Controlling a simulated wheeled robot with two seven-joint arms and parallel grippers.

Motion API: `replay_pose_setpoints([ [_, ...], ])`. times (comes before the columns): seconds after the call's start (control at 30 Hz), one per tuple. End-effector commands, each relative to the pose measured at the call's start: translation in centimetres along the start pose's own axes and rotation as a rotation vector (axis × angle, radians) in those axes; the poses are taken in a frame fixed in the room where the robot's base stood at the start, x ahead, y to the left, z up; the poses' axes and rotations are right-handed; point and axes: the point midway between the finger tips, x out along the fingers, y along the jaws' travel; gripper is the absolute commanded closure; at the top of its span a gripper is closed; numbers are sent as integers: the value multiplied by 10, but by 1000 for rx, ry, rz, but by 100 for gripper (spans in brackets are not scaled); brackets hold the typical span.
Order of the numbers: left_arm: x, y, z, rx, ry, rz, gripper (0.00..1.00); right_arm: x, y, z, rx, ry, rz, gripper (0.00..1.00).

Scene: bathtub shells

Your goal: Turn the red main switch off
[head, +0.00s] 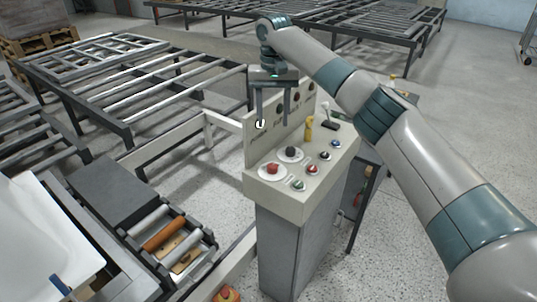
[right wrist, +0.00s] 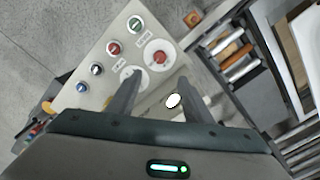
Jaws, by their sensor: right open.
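The control console (head: 310,205) stands at the centre of the head view. On its sloped top, a large red knob (head: 272,169) sits on a round white plate; it also shows in the right wrist view (right wrist: 160,58). A smaller red button (head: 311,169) sits to its right. Which red control is the main switch I cannot tell from labels. My right gripper (head: 273,119) is open and empty, pointing down in front of the console's upright back panel, above and behind the large red knob. In the wrist view its fingers (right wrist: 159,82) partly hide the second white plate. My left gripper is not in view.
A black knob (head: 291,153), a green button (head: 298,185), a blue button (head: 336,143) and a yellow part (head: 309,127) share the console top. A red-and-yellow item (head: 226,294) is low in front.

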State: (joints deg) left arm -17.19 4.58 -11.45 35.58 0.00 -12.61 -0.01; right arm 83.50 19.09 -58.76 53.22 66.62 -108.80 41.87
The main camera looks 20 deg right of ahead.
Motion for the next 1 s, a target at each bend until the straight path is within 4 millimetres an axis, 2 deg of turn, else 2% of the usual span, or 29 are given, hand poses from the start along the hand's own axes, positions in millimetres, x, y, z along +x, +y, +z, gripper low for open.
replay_pose_setpoints([
  [0.57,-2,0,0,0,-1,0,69,3,1,0,1,-2,2,54],
  [0.77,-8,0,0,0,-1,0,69,22,1,1,1,-4,2,54],
  [1.0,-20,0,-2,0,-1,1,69,60,1,1,0,-4,2,54],
])
